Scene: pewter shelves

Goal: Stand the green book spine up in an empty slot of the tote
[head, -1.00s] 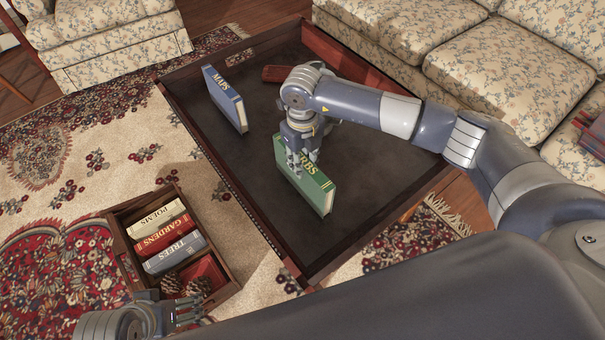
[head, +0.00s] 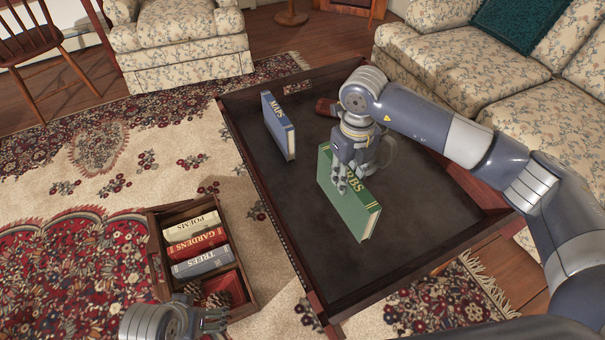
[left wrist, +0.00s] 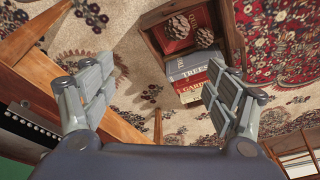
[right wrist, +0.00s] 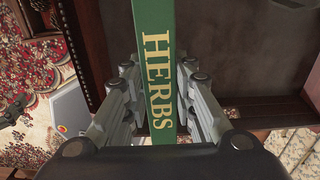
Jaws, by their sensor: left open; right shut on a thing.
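The green book (head: 342,210) marked HERBS stands upright, spine up, over the dark tray-like table. I cannot tell whether its lower edge touches the surface. My right gripper (head: 346,184) is shut on it from above, fingers on both sides of the spine; the spine fills the middle of the right wrist view (right wrist: 155,60). The wooden tote (head: 155,255) sits on the rug at lower left. It holds cream POEMS (head: 191,226), red GARDENS (head: 196,243) and grey TREES (head: 201,262); its near end shows pinecones (left wrist: 204,37) and a red surface. My left gripper (head: 208,321) is open and empty near that end.
A blue MAPS book (head: 277,125) stands on the table, left of the green book. A dark red object (head: 327,106) lies behind my right arm. The table's raised wooden rim (head: 262,185) lies between the green book and tote. A floral sofa (head: 440,62) stands behind.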

